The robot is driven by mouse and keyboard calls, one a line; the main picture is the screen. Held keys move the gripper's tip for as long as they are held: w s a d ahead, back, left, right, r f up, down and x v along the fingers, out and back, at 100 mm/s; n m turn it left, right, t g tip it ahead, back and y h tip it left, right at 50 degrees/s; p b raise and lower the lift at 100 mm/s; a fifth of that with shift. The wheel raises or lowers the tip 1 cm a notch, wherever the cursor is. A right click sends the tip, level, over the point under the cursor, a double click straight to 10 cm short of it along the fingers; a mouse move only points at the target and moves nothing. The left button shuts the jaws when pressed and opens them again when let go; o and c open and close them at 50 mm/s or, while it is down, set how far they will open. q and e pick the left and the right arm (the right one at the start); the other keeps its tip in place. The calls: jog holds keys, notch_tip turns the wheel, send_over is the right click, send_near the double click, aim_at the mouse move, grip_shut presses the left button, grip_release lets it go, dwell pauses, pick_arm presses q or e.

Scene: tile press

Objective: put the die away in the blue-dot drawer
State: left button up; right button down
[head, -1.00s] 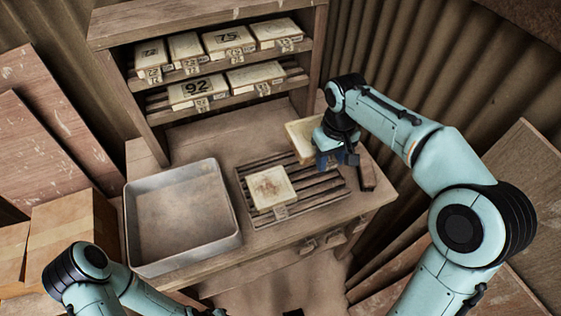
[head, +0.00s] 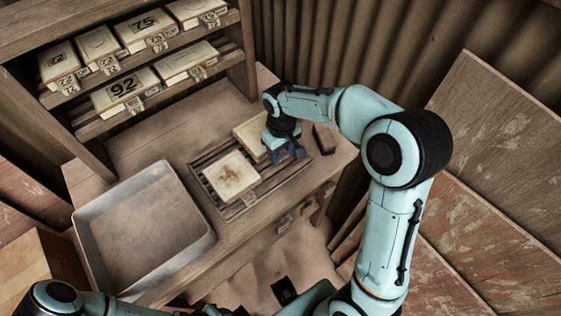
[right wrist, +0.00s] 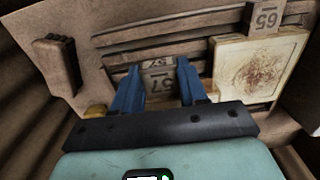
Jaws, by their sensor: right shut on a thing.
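My right gripper (head: 291,153) is above the back right of the slatted rack on the bench. It is shut on the die (head: 249,131), a pale plate with a small block marked 57 (right wrist: 159,82) between the blue fingers in the right wrist view. The palm hides most of this plate there. A second pale die (head: 232,174) lies on the rack, with a brown stain and a block marked 65 (right wrist: 265,17). Drawer handles (head: 284,222) show on the bench front. I see no blue dot. My left arm shows at the bottom left, its gripper out of view.
A grey metal tray (head: 193,254) stands left of the rack (head: 300,167). A small dark block (head: 325,138) lies to the right. Shelves (head: 97,125) at the back hold several numbered dies. Boards (head: 500,120) lean on the right.

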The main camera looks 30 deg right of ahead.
aim_at(281, 167)
jog(key=shift+w+f, duration=0.1)
jog(key=shift+f, duration=2.55)
jog(key=c, duration=1)
grip_release()
jog(key=shift+f+b, duration=0.2)
jog(key=shift+b, duration=0.1)
jog(key=shift+c, duration=0.2)
jog(key=o, duration=0.4)
jog(key=shift+o, duration=0.2)
